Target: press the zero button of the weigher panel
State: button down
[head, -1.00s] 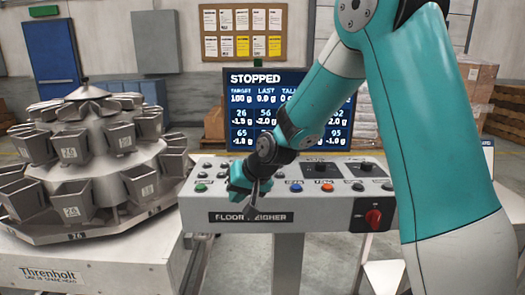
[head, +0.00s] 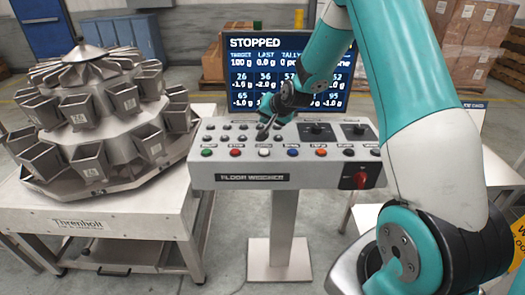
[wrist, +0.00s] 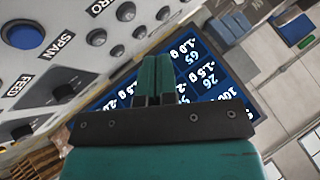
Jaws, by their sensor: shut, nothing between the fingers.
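The weigher panel (head: 200,176) is a grey console on a post, marked FLOOR WEIGHER. Its front row has green, red, white (head: 264,152), blue (head: 293,152), orange and black buttons. Small dark buttons (head: 226,139) stand in rows behind at the left. The head view labels are too small to read. In the wrist view, a label ending in "RO" (wrist: 103,6) is cut by the top edge, with SPAN and FEED labels below it. My gripper (head: 264,134) is shut and empty, over the panel behind the white button. Contact cannot be told.
A screen (head: 240,95) reading STOPPED stands behind the panel, close to my arm. A multihead weigher (head: 100,135) with metal buckets stands on a table at the left. A red rotary switch (head: 360,178) is on the panel's front right. Boxes stand behind.

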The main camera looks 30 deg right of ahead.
aim_at(266, 151)
notch_tip(266, 151, down, 9)
jog(key=b, duration=0.6)
jog(key=shift+r, duration=0.15)
dwell(1.7)
jog(key=shift+f+b, duration=0.4)
jog(key=shift+b, duration=0.05)
jog(key=shift+s+f+b, duration=0.1)
jog(key=shift+f+b, duration=0.3)
jog(key=shift+f, duration=0.05)
dwell(0.4)
jog(key=shift+r, duration=0.15)
jog(key=shift+r+p, duration=0.55)
jog(key=shift+r, duration=0.15)
jog(key=shift+r, duration=0.1)
